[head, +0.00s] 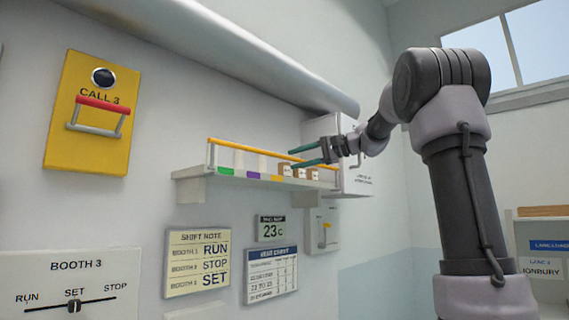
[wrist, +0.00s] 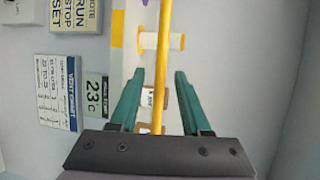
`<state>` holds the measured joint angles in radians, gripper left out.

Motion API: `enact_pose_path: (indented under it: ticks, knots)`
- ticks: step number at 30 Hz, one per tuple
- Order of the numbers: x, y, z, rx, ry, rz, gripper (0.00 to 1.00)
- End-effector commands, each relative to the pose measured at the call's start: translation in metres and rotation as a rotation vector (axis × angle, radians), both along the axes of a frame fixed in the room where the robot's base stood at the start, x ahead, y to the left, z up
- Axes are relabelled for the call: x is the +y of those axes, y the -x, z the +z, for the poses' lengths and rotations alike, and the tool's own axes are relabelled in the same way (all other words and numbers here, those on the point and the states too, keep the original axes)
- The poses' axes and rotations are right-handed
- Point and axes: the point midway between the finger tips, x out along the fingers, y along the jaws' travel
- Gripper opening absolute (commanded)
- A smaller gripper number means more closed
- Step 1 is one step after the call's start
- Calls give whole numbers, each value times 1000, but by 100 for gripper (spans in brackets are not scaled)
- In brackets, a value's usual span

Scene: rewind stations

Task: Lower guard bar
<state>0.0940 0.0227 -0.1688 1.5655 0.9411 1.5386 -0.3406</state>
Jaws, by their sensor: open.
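The guard bar (head: 250,149) is a thin orange-yellow rod along the front of a white wall shelf (head: 191,189). It stands raised above the shelf floor, with an upright arm at its left end. My gripper (head: 291,158) is at the right part of the bar, its teal fingers apart. In the wrist view the guard bar (wrist: 165,25) runs lengthwise between the open fingers of my gripper (wrist: 160,74). I see a gap on each side, and I cannot tell whether either finger touches it. The bar's right end is partly hidden by my gripper.
Small brown boxes (head: 285,171) and white spools stand on the shelf behind the bar. A white box (head: 357,180) is close to my gripper at the right. A large pipe (head: 230,50) runs above. Signs and a small switch box (head: 322,231) hang below.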

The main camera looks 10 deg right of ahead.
Motion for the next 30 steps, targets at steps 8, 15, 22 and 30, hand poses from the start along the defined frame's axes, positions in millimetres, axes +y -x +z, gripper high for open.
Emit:
enact_pose_path:
  ticks: [8,15,22,30]
  knots:
    - [35,-20,-7,0,1,1,47]
    - [41,-25,-9,0,2,-1,47]
    - [41,-24,-9,0,2,-1,20]
    - [41,-24,-9,0,1,-1,0]
